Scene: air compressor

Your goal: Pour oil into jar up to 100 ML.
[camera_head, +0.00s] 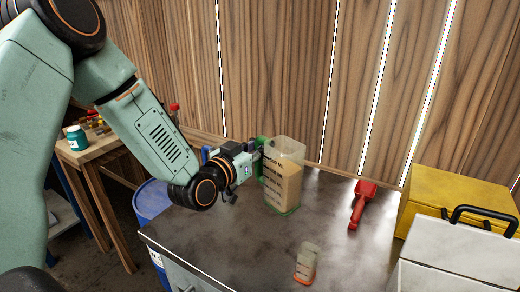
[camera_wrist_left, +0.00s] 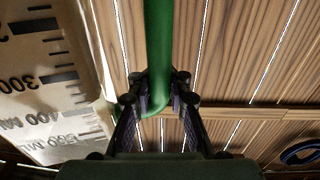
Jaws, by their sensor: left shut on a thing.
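A clear measuring jug (camera_head: 284,178) with tan oil in it, black markings and a green base stands upright at the back middle of the dark table. I cannot tell if its base touches the table. My left gripper (camera_head: 259,153) is at the jug's left side, shut on its green handle (camera_wrist_left: 157,40). In the left wrist view, the fingers (camera_wrist_left: 157,92) close around the handle, and the jug's scale (camera_wrist_left: 50,85) shows at the left. A small clear jar (camera_head: 308,258) with an orange-red base stands near the table's front, right of and nearer than the jug. My right gripper is out of view.
A red tool (camera_head: 361,202) lies on the table (camera_head: 235,245) right of the jug. A yellow box (camera_head: 452,196) and a white case (camera_head: 450,255) with a black handle are at the right. A wooden wall rises behind. A blue barrel (camera_head: 151,198) and wooden bench (camera_head: 100,150) stand left.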

